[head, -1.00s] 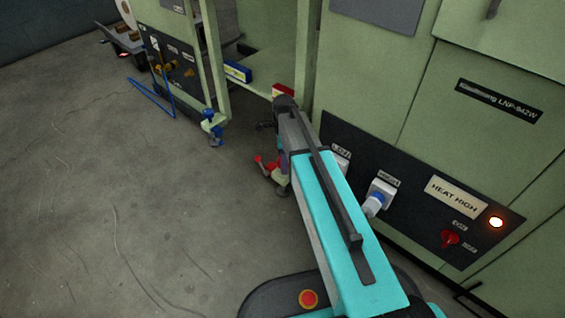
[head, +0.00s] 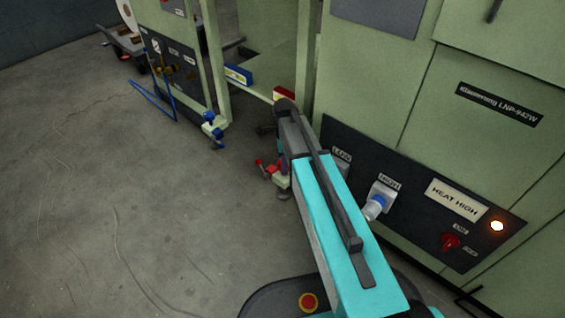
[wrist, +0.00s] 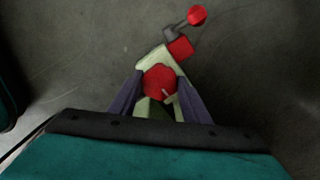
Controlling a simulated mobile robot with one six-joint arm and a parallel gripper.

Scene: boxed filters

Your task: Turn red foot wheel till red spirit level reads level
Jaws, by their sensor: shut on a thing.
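The red foot wheel (wrist: 160,82) sits on a pale green foot bracket in the wrist view. My gripper (wrist: 160,76) is shut on it, one finger on each side. A red block (wrist: 181,47) and a grey lever with a red ball knob (wrist: 198,15) are just beyond the wheel. In the head view the red foot (head: 281,181) shows low beside my arm, which hides part of it and my gripper. The red spirit level (head: 285,93) is on the frame's lower rail, partly behind my arm. Its bubble is too small to read.
A blue spirit level (head: 238,74) and blue foot wheel (head: 214,126) are on the frame to the left. A green cabinet with a dark control panel (head: 405,200) and lit lamp (head: 497,226) stands close at right. The concrete floor (head: 90,200) at left is largely clear.

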